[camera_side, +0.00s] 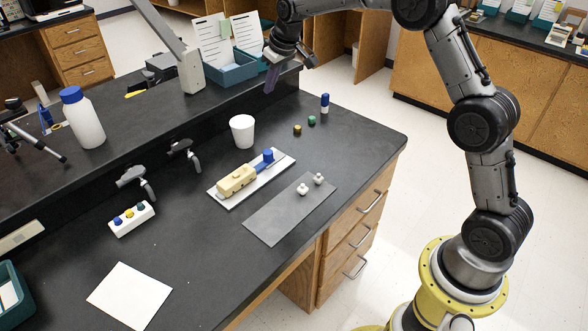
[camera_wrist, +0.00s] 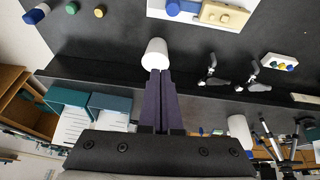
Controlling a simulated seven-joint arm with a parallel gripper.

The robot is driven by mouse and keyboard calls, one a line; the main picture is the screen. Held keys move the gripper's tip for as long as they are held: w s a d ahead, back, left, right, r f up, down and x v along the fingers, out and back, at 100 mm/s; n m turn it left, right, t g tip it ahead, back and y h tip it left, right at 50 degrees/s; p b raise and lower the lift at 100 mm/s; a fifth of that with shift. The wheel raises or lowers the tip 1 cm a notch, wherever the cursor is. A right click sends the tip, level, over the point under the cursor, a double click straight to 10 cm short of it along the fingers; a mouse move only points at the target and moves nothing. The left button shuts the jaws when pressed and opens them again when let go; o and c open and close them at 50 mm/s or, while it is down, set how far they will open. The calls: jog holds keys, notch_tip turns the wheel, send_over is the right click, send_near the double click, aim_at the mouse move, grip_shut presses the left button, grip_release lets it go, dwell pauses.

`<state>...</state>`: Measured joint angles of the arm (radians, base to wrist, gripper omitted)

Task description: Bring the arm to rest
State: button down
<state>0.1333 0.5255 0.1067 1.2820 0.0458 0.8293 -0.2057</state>
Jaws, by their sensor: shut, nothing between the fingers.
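My gripper (camera_side: 271,78) is raised over the back right part of the black bench, near the raised ledge. Its two dark purple fingers show pressed together in the wrist view (camera_wrist: 160,75), with nothing between them. In the wrist view the fingertips overlap the edge of the white cup (camera_wrist: 155,50). In the side view the cup (camera_side: 242,130) stands upright on the bench, apart from my gripper. My arm arches over from its yellow base at the right.
A white board (camera_side: 225,198) carries a cream block (camera_side: 237,180) and a blue piece (camera_side: 267,157). A grey mat (camera_side: 275,222) holds two small white pieces. Small coloured pieces (camera_side: 297,130) lie near the back right. Teal bins (camera_side: 232,70) and a white bottle (camera_side: 84,118) stand on the ledge.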

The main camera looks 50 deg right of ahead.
jog(key=s+a+r+t, duration=0.1)
jog(key=s+a+r, duration=0.2)
jog(key=s+r, duration=0.65)
jog(key=s+a+r+t, duration=0.1)
jog(key=s+a+r, duration=0.2)
jog(key=s+r, duration=0.7)
jog(key=s+f, duration=0.7)
jog(key=s, duration=0.4)
jog(key=s+a+f+g, duration=0.1)
jog(key=s+f, duration=0.6)
jog(key=s, duration=0.5)
jog(key=shift+m, duration=0.3)
